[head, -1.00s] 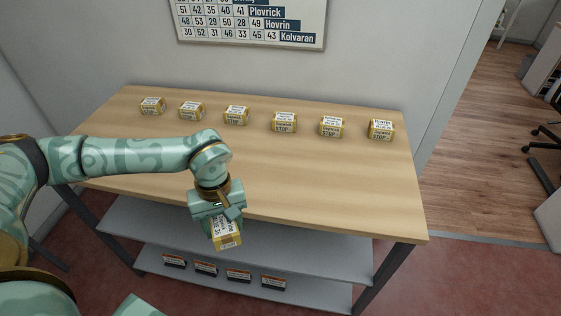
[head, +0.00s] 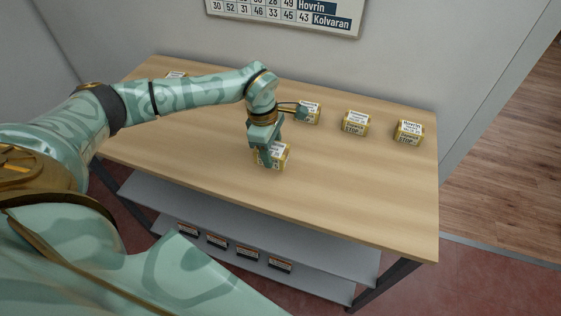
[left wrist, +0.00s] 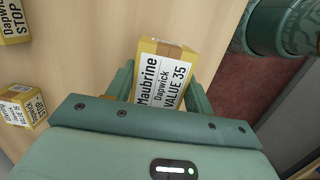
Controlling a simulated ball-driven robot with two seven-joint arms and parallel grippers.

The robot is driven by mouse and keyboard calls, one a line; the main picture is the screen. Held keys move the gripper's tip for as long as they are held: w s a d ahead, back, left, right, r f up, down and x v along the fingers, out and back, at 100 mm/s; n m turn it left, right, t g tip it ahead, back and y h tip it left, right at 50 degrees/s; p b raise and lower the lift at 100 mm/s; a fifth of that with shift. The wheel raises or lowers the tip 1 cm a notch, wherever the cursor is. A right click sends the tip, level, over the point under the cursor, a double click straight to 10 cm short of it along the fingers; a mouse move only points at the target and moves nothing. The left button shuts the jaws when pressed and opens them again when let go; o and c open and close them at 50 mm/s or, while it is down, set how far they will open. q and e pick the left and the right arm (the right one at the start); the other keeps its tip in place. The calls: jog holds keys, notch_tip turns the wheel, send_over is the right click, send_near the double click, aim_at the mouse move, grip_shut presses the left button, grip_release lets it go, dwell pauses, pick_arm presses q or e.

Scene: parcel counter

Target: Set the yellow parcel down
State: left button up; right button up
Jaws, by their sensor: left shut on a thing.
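The yellow parcel (head: 279,156) with a white label is in my left gripper (head: 268,154), over the middle of the wooden counter top (head: 340,190). In the left wrist view the parcel (left wrist: 163,78) sits between the two fingers of my left gripper (left wrist: 160,92). Its label reads "Maubrine", "Dapwick" and "VALUE 35". The gripper is shut on it. I cannot tell whether its underside touches the counter. My right gripper is not in view.
Several similar yellow parcels stand along the back of the counter, among them one at the right end (head: 408,133) and one beside it (head: 355,123). My left arm hides some. A grey shelf (head: 320,250) lies below. The front right of the counter is clear.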

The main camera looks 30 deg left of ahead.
pick_arm(q)
jog(key=shift+w+d+f, duration=0.25)
jog(key=shift+d+f, duration=0.05)
jog(key=shift+f, duration=0.2)
jog(key=shift+w+d+f, duration=0.25)
jog(key=shift+d+f, duration=0.05)
jog(key=shift+f, duration=0.15)
notch_tip(320, 180, down, 4)
jog(key=shift+w+d+r+b, duration=0.15)
jog(key=shift+r+b, duration=0.1)
jog(key=shift+b, duration=0.15)
jog(key=o, duration=1)
jog(key=shift+f, duration=0.1)
jog(key=shift+o, duration=0.2)
jog(key=r, duration=0.4)
jog(key=a+r+p, duration=0.1)
jog(key=r, duration=0.3)
jog(key=a+r, duration=0.1)
jog(key=r, duration=0.3)
jog(key=shift+s+r+p, duration=0.1)
jog(key=shift+s+p, duration=0.15)
jog(key=shift+p, duration=0.1)
